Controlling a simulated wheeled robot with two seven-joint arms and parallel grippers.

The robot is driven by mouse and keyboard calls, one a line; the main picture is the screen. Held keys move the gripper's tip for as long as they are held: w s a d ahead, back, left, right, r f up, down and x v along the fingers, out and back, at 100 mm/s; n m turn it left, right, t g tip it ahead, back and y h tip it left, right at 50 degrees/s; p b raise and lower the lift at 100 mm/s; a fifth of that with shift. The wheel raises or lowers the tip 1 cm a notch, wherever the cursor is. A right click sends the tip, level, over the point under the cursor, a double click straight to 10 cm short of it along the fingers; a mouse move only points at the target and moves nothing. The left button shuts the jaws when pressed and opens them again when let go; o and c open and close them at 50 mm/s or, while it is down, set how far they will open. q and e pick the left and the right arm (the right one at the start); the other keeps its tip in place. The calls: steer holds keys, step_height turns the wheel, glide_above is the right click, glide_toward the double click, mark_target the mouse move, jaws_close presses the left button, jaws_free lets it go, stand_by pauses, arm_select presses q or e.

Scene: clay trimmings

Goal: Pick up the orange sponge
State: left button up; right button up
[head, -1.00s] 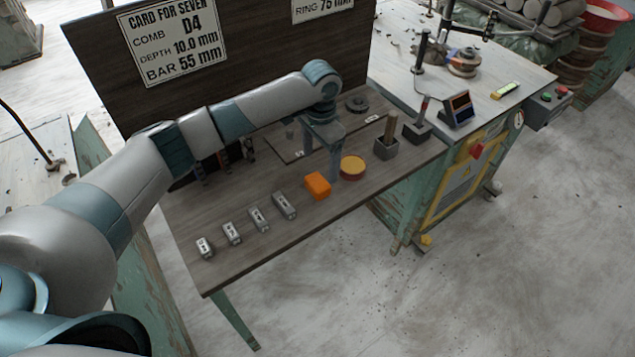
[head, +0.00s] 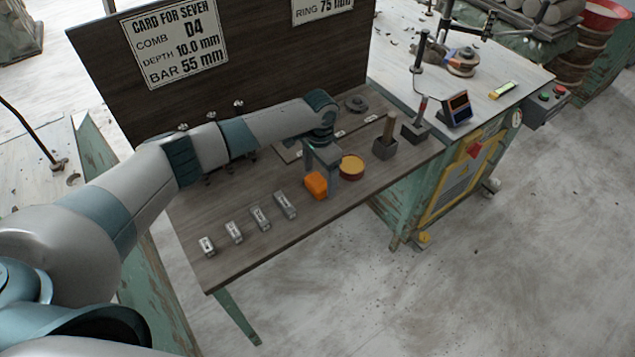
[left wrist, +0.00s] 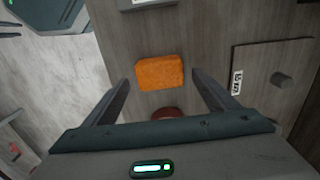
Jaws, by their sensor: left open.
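The orange sponge (head: 316,185) lies on the dark wooden table, just left of a round tin with a yellowish top (head: 352,166). My left gripper (head: 322,172) is low over the table, close behind the sponge in the head view, and hides a little of its back edge. In the left wrist view the sponge (left wrist: 160,72) shows whole, ahead of and roughly between the two spread, empty fingers (left wrist: 165,88). The wrist view does not show the fingers touching it. My right gripper is in neither view.
Several small grey metal blocks (head: 285,204) stand in a row left of the sponge. A grey holder (head: 384,149) with an upright wooden piece stands to the right. A signboard (head: 250,60) rises along the table's back. The table front is clear.

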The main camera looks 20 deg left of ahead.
arm_select(q)
steer(key=shift+f, duration=1.15)
steer(key=c, duration=1.1)
